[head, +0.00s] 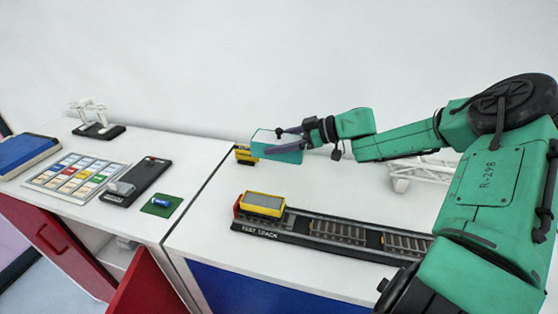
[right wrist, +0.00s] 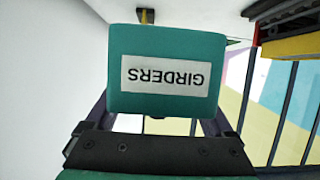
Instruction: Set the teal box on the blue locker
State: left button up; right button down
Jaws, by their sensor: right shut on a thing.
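The teal box (head: 270,150) is at the back left of the white top of the blue locker (head: 260,290), near the seam with the neighbouring cabinet. My right gripper (head: 291,139) is shut on the box. In the right wrist view the box (right wrist: 165,98) sits between the fingers, with a white "GIRDERS" label upside down in the picture. I cannot tell whether its underside touches the top. My left gripper is not in view.
A small yellow piece (head: 243,154) stands beside the box. A test track (head: 330,232) with a yellow wagon (head: 263,204) lies along the front. A white lattice crane part (head: 425,170) is behind my right arm. Open red doors (head: 60,240) hang below the left cabinet.

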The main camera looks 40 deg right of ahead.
jog(key=f, duration=0.4)
jog(key=shift+w+d+f, duration=0.25)
jog(key=shift+d, duration=0.05)
jog(key=f, duration=0.2)
jog(key=shift+s+a+f, duration=0.25)
jog(key=shift+a+f, duration=0.05)
jog(key=shift+w+d+f, duration=0.1)
jog(key=shift+w+d, duration=0.05)
grip_release()
jog(key=shift+f, duration=0.1)
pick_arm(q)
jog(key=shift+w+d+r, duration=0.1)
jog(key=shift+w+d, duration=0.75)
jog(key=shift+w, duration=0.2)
pick_arm(e)
jog(key=shift+s+r, duration=0.2)
jog(key=shift+s+r, duration=0.15)
jog(key=b+v, duration=0.1)
jog(key=v, duration=1)
jog(key=shift+s+d, duration=0.2)
jog(key=shift+d, duration=0.05)
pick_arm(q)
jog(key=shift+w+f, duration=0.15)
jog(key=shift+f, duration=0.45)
